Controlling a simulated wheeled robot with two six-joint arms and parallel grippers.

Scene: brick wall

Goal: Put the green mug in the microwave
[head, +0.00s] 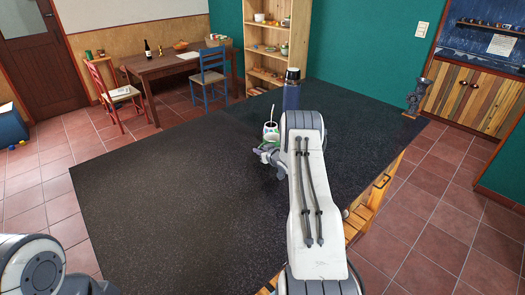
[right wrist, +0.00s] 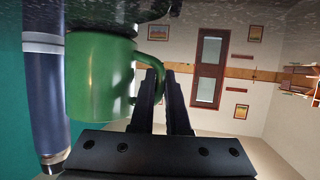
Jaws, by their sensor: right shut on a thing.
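The green mug (right wrist: 98,80) is large in the right wrist view, which is turned upside down, with the dark counter along its top edge. Its handle (right wrist: 150,62) reaches to the fingers of my right gripper (right wrist: 170,82), which is shut on it. I cannot tell whether the mug touches the counter. In the head view my right gripper (head: 267,153) is low over the counter, partly behind my own arm, and the mug is mostly hidden there. My left gripper is out of view; only part of my left arm shows at lower left. No microwave is in view.
A dark blue flask (head: 291,95) stands close beyond my right gripper; it also shows beside the mug (right wrist: 45,100). The dark counter (head: 170,190) is clear on the left. An ornament (head: 416,98) stands at its right corner.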

